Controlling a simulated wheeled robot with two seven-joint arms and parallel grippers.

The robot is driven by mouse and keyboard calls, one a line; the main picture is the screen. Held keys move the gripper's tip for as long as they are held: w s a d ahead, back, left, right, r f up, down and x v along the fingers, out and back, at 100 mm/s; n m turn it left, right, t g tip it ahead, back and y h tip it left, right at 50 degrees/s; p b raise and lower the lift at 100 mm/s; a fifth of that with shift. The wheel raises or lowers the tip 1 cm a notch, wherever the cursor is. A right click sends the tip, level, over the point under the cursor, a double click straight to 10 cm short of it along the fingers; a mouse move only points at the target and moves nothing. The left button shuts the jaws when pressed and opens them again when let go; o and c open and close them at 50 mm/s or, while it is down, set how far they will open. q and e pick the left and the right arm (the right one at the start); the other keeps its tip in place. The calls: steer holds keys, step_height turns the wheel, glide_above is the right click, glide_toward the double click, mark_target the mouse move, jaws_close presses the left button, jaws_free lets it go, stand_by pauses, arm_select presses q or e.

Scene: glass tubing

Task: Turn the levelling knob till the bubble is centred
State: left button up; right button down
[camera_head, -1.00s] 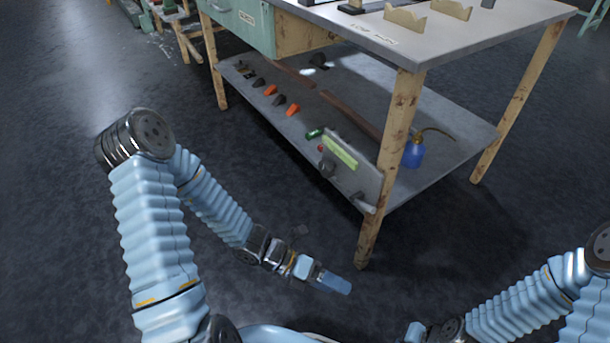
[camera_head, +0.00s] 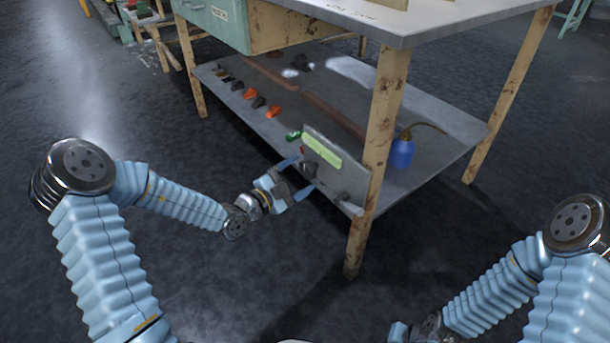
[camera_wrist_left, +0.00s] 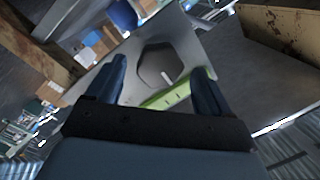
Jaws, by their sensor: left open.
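A dark knob (camera_head: 309,168) sits on the front of a grey panel (camera_head: 346,176) at the front edge of the bench's lower shelf. In the left wrist view the knob (camera_wrist_left: 156,64) is faceted with a short white mark. A yellow-green strip (camera_head: 322,151) lies along the panel above the knob; I cannot make out a bubble in it. My left gripper (camera_head: 298,178) is open, its fingers pointing at the panel. In the left wrist view the knob lies between the fingertips (camera_wrist_left: 160,67); contact cannot be told. My right gripper (camera_head: 400,331) is partly visible at the bottom edge.
A second, smaller dark knob (camera_head: 343,196) is lower right on the panel. The rusty table leg (camera_head: 374,150) stands just right of it. A blue oil can (camera_head: 402,152) and several orange and dark pieces are on the shelf (camera_head: 440,135). Floor in front is clear.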

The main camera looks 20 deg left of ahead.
arm_select(q)
steer(key=shift+x, duration=1.4)
